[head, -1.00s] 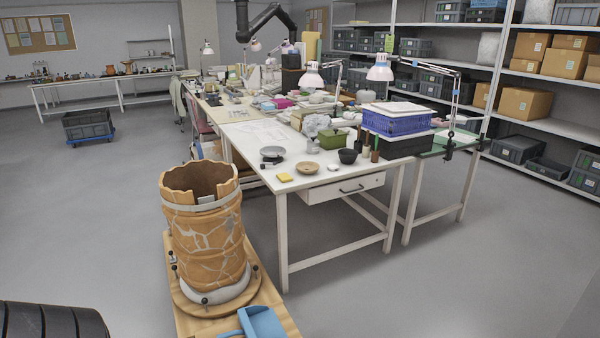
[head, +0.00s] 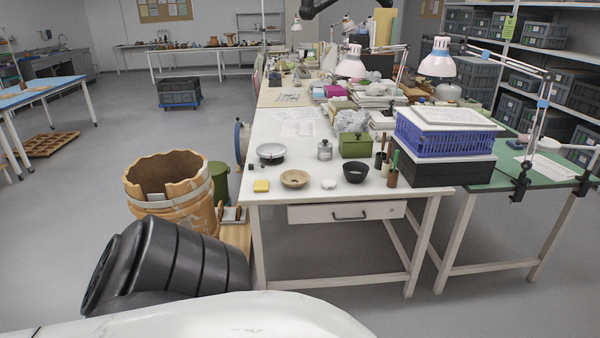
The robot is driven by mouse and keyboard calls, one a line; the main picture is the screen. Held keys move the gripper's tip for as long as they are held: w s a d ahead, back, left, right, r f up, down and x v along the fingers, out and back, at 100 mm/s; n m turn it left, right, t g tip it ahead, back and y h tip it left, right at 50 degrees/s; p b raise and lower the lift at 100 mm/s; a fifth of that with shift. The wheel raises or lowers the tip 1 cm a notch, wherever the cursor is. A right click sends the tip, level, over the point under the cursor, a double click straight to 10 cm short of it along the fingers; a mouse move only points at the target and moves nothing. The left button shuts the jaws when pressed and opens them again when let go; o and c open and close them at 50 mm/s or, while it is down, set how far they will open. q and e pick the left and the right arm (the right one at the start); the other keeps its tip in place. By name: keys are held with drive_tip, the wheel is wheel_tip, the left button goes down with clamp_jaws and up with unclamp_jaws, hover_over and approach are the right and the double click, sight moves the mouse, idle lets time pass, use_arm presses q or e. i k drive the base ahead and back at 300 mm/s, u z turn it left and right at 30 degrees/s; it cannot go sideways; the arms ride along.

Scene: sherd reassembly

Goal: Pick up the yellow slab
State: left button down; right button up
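The yellow slab (head: 261,186) is a small flat block. It lies on the white table (head: 345,205) at the near left corner, left of a tan bowl (head: 295,179) and in front of a round scale-like dish (head: 271,152). Nothing touches or covers it. Neither of my grippers shows in the head view, so I cannot see whether they are open or shut.
A small white piece (head: 329,184) and a black bowl (head: 355,173) sit right of the slab. A blue crate (head: 442,140) on a black box stands further right. A large reassembled jar (head: 165,185) stands on the floor side, left of the table. A drawer (head: 347,213) hangs under the tabletop.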

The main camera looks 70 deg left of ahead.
sight(261, 186)
drive_tip(key=i, duration=0.15)
drive_tip(key=u, duration=1.55)
drive_tip(key=i, duration=1.35)
drive_tip(key=z, duration=1.15)
drive_tip(key=i, duration=0.25)
drive_tip(key=z, duration=2)
